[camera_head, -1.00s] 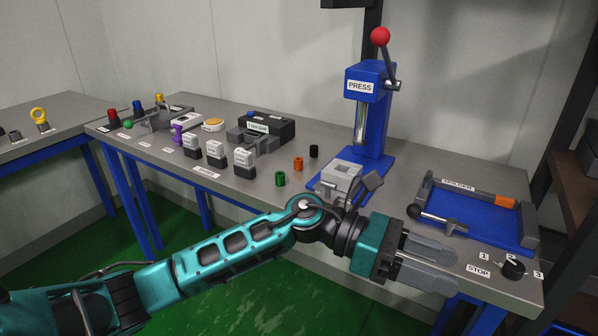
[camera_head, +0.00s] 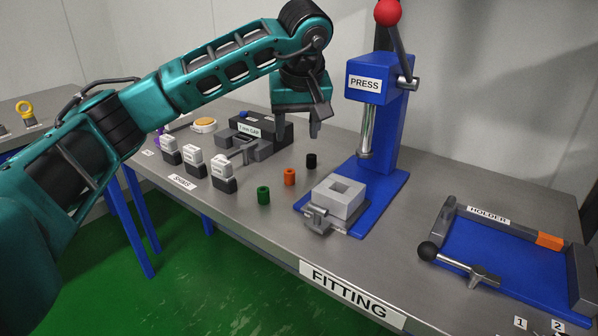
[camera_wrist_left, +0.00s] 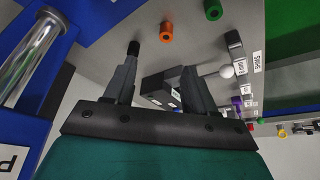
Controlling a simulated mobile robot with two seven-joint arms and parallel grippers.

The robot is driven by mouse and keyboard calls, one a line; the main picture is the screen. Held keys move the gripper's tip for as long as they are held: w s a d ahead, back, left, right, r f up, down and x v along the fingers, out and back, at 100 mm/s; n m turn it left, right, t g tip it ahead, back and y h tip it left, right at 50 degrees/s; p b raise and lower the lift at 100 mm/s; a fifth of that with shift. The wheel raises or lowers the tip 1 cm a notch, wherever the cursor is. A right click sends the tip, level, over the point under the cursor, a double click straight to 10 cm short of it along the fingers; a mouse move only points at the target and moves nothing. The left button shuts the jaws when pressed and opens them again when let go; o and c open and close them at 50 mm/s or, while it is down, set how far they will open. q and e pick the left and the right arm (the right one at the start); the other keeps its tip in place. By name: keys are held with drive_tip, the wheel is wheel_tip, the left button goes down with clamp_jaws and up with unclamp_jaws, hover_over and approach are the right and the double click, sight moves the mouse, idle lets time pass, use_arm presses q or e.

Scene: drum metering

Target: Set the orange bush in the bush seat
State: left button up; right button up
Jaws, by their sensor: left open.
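The orange bush (camera_head: 289,177) stands upright on the bench between the green bush (camera_head: 263,195) and the black bush (camera_head: 311,160). It also shows in the left wrist view (camera_wrist_left: 166,32), beyond the fingertips. My left gripper (camera_head: 296,128) points down above and behind the bushes, open and empty, apart from the orange bush. A light grey block with a square hole (camera_head: 354,207) sits on the blue base of the press; it looks like the bush seat, though no label shows on it. My right gripper is out of view.
The blue press (camera_head: 376,125) with its red-knobbed lever rises right of my gripper. A dark gauge block (camera_head: 275,133) stands behind it, and several white-and-black blocks (camera_head: 193,163) stand to the left. A blue holder tray (camera_head: 490,262) lies at right. The bench front is clear.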

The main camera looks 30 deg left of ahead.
use_arm(q)
drive_tip(key=b, duration=0.1)
hover_over(289, 171)
drive_tip(key=s+d, duration=0.2)
drive_tip(key=f, duration=0.5)
drive_tip(key=shift+w+d+f, duration=0.15)
drive_tip(key=shift+d+f, duration=0.05)
drive_tip(key=shift+f, duration=0.2)
drive_tip(key=shift+s+a+b+x, duration=0.1)
drive_tip(key=shift+b+x, duration=0.25)
drive_tip(key=shift+x, duration=1.2)
drive_tip(key=shift+s+a+b+x, duration=0.1)
drive_tip(key=shift+b+x, duration=0.2)
drive_tip(key=shift+x, duration=1.3)
drive_tip(key=shift+r, duration=0.1)
clamp_jaws()
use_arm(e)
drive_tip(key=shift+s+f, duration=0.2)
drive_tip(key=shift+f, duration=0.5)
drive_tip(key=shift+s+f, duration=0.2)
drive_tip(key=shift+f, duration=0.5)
